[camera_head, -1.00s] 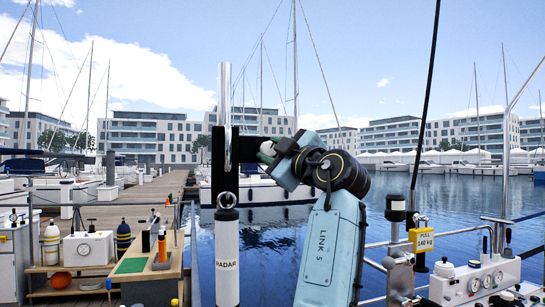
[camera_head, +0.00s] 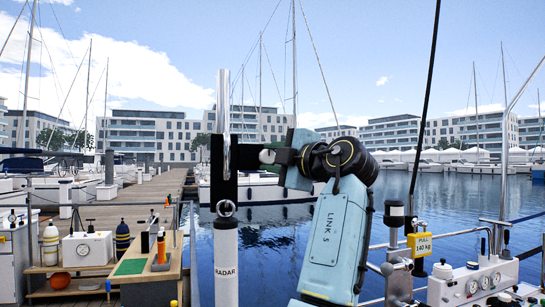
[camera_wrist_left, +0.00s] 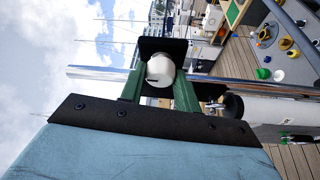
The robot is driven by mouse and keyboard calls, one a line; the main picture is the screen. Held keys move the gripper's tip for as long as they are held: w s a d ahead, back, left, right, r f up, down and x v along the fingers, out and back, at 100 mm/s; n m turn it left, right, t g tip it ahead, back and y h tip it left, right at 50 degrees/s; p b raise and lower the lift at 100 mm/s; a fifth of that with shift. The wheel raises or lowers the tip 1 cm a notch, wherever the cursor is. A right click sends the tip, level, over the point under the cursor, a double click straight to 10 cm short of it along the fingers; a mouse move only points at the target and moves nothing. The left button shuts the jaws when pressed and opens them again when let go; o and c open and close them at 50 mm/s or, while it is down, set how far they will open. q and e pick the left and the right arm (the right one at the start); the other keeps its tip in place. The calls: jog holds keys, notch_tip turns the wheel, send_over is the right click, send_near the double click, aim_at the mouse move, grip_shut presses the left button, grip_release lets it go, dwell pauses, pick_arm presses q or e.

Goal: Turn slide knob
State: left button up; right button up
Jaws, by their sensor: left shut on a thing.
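The slide knob is a small, rounded, pale knob (camera_head: 267,156) on the right side of a black bracket (camera_head: 217,165) on the radar post (camera_head: 226,262). My left gripper (camera_head: 281,157) reaches it from the right. In the left wrist view the two green fingers (camera_wrist_left: 160,80) are on either side of the white knob (camera_wrist_left: 161,68), shut on it. A black plate (camera_wrist_left: 163,45) shows behind the knob. The knob's far side and stem are hidden. My right gripper is not in view.
A workbench (camera_head: 153,277) stands at lower left. Open water lies behind.

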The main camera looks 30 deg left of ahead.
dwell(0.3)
pick_arm(q)
jog(key=o, duration=1)
jog(key=shift+d, duration=0.1)
jog(key=b+v, duration=0.2)
jog(key=v, duration=1.1)
jog(key=shift+s+d, duration=0.1)
jog(key=shift+s, duration=0.05)
